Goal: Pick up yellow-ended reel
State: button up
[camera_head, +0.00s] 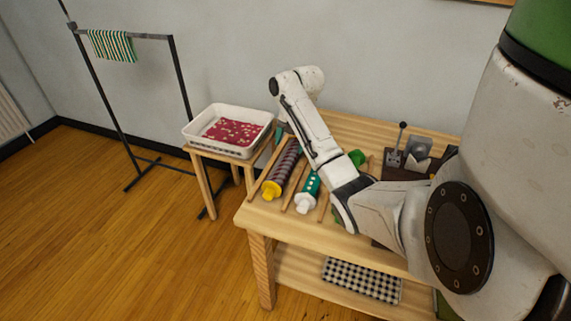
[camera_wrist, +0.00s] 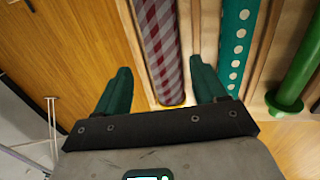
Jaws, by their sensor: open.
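The yellow-ended reel (camera_head: 283,168) lies on the wooden bench, a purple-and-grey striped roll with a yellow knob at its near end. It also shows in the wrist view (camera_wrist: 158,45), where its yellow end is mostly hidden by my gripper's dark bar. My gripper (camera_wrist: 162,77) is open and empty, with its teal fingers on either side of the reel in the picture. I cannot tell its exact height above the reel. In the head view my arm hides most of my gripper.
A teal dotted reel (camera_head: 308,192) with a white end lies right of the striped one, between wooden strips. A green reel (camera_wrist: 299,75) lies further right. A white tray (camera_head: 197,137) with red cloth stands on a side table. A dark metal rack (camera_head: 173,95) stands at left.

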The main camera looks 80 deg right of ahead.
aim_at(287, 159)
jog(key=f, duration=0.3)
jog(key=w+f, duration=0.1)
jog(key=f, duration=0.5)
jog(key=shift+w+p, duration=0.25)
jog(key=shift+p, duration=0.15)
jog(key=shift+c, duration=0.4)
jog(key=c, duration=0.9)
